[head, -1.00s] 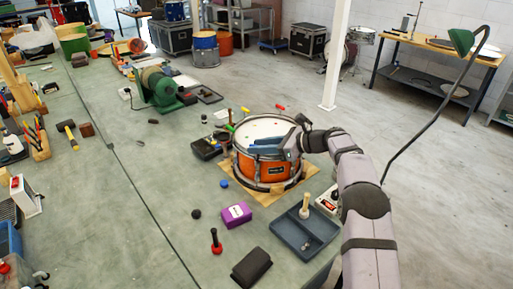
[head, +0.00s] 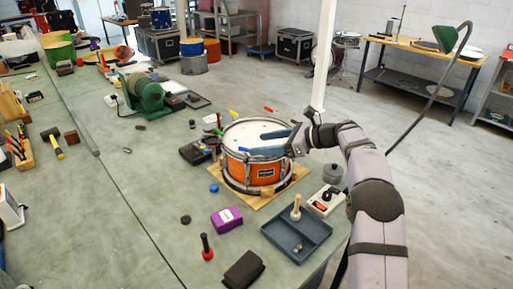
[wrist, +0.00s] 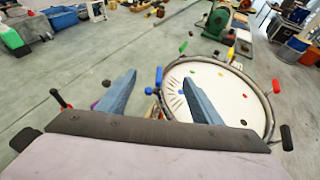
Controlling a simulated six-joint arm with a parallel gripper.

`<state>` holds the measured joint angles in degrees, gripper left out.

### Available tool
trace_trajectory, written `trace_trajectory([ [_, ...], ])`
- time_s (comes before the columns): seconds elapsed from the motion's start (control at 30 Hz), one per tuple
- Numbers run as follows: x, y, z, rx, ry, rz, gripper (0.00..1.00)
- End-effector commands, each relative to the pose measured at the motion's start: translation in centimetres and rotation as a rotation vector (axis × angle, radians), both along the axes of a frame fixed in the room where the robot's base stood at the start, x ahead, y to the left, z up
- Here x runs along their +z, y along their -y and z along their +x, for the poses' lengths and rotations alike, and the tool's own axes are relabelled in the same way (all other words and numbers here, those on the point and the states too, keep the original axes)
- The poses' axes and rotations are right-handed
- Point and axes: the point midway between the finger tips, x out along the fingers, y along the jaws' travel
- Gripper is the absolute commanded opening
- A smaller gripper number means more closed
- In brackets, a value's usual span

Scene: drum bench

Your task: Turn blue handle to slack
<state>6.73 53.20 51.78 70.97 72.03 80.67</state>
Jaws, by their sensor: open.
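The orange snare drum (head: 258,172) stands on a wooden board, its white head (wrist: 205,82) facing up. In the wrist view, a long blue handle (wrist: 159,77) stands at the drum's rim, on the left side. My gripper (head: 257,143) is open and empty, with its blue-grey fingers over the drum head in the head view. In the wrist view, my gripper (wrist: 170,88) has the blue handle between the lines of its fingers, ahead of them and apart from them. In the head view I cannot make out the blue handle clearly behind the fingers.
A purple box (head: 227,219), a grey tray (head: 283,240) and a red-based peg (head: 206,247) are on the bench in front.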

Motion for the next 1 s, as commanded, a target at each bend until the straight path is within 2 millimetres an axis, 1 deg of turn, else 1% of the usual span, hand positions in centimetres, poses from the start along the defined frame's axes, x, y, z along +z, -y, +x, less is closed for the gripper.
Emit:
trace_trajectory([
  [0.03, 1.3, 0.0, 0.0, 0.001, 0.007, -0.001, 0.59],
  [0.17, 4.1, 0.0, 0.0, 0.001, 0.008, -0.001, 0.59],
  [0.23, 3.7, -1.0, 0.7, -0.032, -0.002, -0.002, 0.59],
  [0.37, 2.9, -3.1, 2.7, -0.136, -0.006, -0.006, 0.59],
  [0.6, 1.2, -7.4, 6.6, -0.414, -0.008, -0.008, 0.59],
  [0.7, 0.5, -8.8, 7.7, -0.546, -0.001, -0.006, 0.59],
  [0.83, 0.0, -10.0, 8.3, -0.716, 0.018, 0.002, 0.59],
  [1.0, -0.3, -10.7, 7.7, -0.923, 0.06, 0.019, 0.59],
])
